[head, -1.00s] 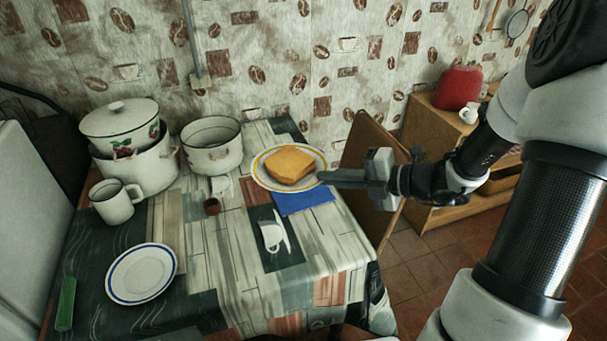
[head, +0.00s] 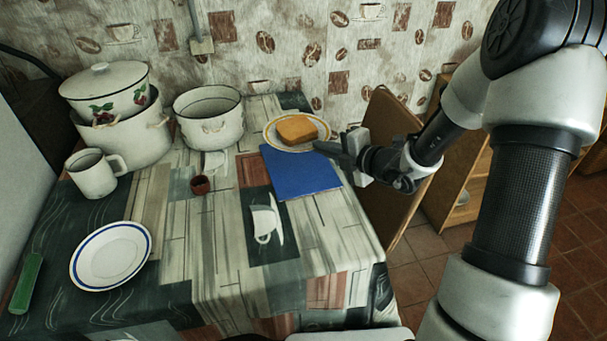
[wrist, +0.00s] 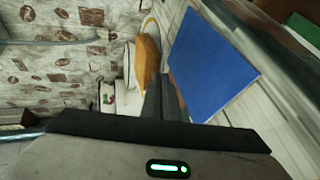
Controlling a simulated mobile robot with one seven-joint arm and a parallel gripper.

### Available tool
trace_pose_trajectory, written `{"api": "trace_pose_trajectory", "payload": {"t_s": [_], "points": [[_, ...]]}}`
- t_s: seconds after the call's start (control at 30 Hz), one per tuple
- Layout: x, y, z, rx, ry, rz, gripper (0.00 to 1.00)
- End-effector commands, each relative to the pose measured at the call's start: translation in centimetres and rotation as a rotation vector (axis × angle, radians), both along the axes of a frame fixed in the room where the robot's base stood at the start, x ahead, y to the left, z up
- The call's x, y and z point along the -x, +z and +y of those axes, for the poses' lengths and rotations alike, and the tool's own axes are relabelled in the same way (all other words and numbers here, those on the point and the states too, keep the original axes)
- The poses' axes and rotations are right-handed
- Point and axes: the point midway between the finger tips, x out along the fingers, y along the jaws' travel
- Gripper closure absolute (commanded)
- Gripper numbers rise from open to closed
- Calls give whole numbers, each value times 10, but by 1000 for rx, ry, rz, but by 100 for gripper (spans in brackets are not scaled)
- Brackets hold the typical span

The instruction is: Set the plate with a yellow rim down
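The plate with a yellow rim (head: 289,148) is at the far side of the table, just behind the blue sheet (head: 300,174). It looks level and carries a thick slice of bread (head: 297,128). My gripper (head: 328,149) comes from the right, and its fingers are close together at the plate's front right rim, seemingly pinching it. In the wrist view the fingers (wrist: 163,98) point at the bread (wrist: 147,56), beside the blue sheet (wrist: 210,66). Whether the plate's underside touches the tablecloth is hidden.
An open pot (head: 210,125) and a lidded pot (head: 107,97) stand left of the plate. A chair back (head: 388,150) stands by the right edge. The table's front middle is clear.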

Motion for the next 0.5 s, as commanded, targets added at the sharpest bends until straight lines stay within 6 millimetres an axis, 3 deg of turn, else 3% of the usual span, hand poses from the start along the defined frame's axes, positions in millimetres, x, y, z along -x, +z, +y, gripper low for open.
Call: {"api": "trace_pose_trajectory", "payload": {"t_s": [0.03, 0.2, 0.5], "points": [[-1, -14, 1, -2, -3, 3, 100], [-1, -45, 0, -3, -4, 3, 100], [-1, -72, 0, -1, -3, 1, 100]]}}
